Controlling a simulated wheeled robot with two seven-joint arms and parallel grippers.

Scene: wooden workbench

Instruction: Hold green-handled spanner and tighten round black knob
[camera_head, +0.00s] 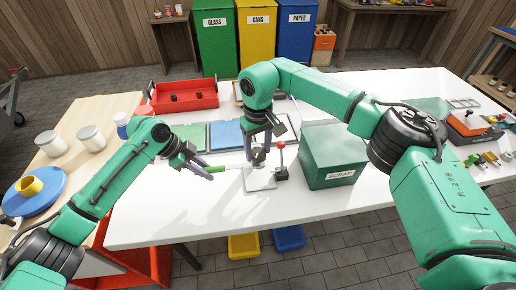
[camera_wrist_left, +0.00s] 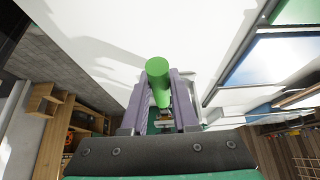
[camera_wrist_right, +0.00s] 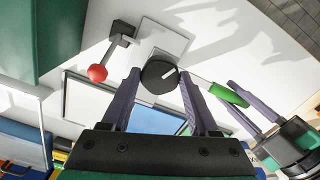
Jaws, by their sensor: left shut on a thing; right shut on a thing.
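My left gripper (camera_head: 207,172) is shut on the green handle of the spanner (camera_head: 217,169). The handle's end (camera_wrist_left: 157,68) sticks up between the fingers in the left wrist view. The spanner's pale shaft (camera_wrist_right: 196,80) runs toward the round black knob (camera_wrist_right: 156,76); its far end is hidden near the knob. My right gripper (camera_wrist_right: 160,78) is pointed down with its fingers on either side of the knob, shut on it. In the head view the knob (camera_head: 258,156) sits on a small fixture with a light base plate (camera_head: 261,181).
A lever with a red ball (camera_head: 281,146) stands beside the knob, close to my right gripper. The green scrap bin (camera_head: 333,160) is just right of the fixture. Green and blue panels (camera_head: 227,135) and a red tray (camera_head: 185,95) lie behind. The white bench's front left is clear.

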